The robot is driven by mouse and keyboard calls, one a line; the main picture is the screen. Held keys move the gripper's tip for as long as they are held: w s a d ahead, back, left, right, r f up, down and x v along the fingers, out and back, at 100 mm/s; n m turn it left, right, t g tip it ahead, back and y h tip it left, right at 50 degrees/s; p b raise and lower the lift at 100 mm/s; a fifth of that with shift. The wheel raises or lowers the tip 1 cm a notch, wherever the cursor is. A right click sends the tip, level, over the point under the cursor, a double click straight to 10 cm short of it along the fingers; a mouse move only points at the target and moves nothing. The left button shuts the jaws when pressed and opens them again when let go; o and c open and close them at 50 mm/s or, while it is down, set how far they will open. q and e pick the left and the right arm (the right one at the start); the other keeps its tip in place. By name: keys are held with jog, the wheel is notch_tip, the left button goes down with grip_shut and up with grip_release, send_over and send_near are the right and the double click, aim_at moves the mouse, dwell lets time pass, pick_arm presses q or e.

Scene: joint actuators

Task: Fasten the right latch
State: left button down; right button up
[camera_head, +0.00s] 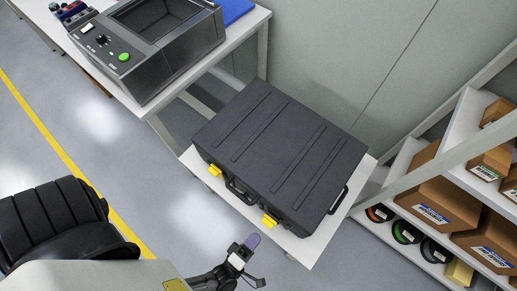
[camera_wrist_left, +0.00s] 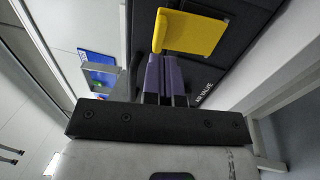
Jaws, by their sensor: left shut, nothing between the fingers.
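A closed dark grey case (camera_head: 280,150) lies on a white table. Its front side has two yellow latches and a black handle (camera_head: 240,191) between them. The right latch (camera_head: 269,221) is near my left gripper (camera_head: 252,241), whose purple fingers are shut and empty. In the left wrist view, the shut fingers (camera_wrist_left: 165,78) point at a yellow latch flap (camera_wrist_left: 190,33), just below its edge. I cannot tell whether they touch it. The left latch (camera_head: 214,170) is farther left on the same side. My right gripper is not in view.
The white table (camera_head: 305,250) has a narrow bare strip before the case. A grey machine with a green button (camera_head: 124,56) stands on another table at upper left. Shelves with cardboard boxes (camera_head: 450,200) and spools stand at right. The floor in front is open.

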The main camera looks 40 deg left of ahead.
pick_arm(q)
jog(key=v, duration=1)
jog(key=shift+s, duration=0.2)
dwell(0.3)
